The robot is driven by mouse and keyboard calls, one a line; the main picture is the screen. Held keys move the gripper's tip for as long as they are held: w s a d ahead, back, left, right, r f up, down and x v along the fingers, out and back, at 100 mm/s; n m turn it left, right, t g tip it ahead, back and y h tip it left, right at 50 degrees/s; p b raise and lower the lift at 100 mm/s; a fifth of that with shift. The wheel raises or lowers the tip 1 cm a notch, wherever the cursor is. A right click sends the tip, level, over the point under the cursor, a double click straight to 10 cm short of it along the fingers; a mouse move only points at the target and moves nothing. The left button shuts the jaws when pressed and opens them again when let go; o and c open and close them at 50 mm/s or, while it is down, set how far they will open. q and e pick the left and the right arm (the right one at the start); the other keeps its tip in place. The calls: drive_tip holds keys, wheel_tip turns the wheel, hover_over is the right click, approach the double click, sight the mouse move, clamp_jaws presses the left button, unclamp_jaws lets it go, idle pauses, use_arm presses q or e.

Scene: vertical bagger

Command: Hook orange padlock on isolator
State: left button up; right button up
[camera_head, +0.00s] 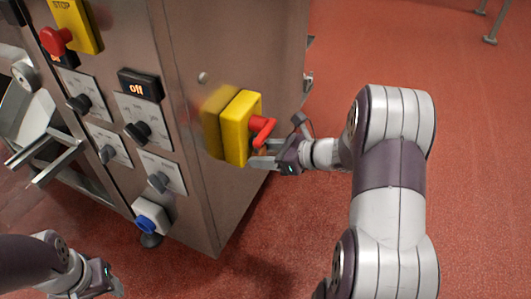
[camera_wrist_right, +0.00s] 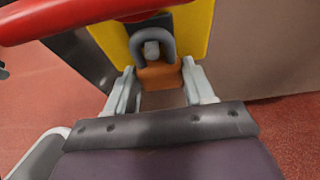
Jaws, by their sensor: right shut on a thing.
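The isolator is a yellow box (camera_head: 240,128) with a red handle (camera_head: 263,131) on the side of the steel cabinet. In the right wrist view its yellow face (camera_wrist_right: 195,25) and red handle (camera_wrist_right: 70,18) fill the top. My right gripper (camera_head: 262,155) is just below the handle. In the wrist view its fingers (camera_wrist_right: 160,92) are shut on the orange padlock (camera_wrist_right: 160,76), whose dark shackle (camera_wrist_right: 152,35) points up against the isolator. A grey peg (camera_wrist_right: 152,50) shows inside the shackle loop; I cannot tell whether it passes through. My left gripper (camera_head: 108,281) is low at the left, apparently empty.
A metal chute (camera_head: 30,120) stands at the left.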

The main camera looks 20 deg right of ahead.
drive_tip(key=o, duration=1)
drive_tip(key=shift+c, duration=0.8)
drive_tip(key=shift+r, duration=0.1)
drive_tip(key=shift+o, duration=1.3)
drive_tip(key=shift+d, duration=0.15)
drive_tip(key=p+v, duration=0.1)
drive_tip(key=v, duration=0.5)
drive_tip(key=shift+s+p, duration=0.3)
drive_tip(key=shift+d, duration=0.15)
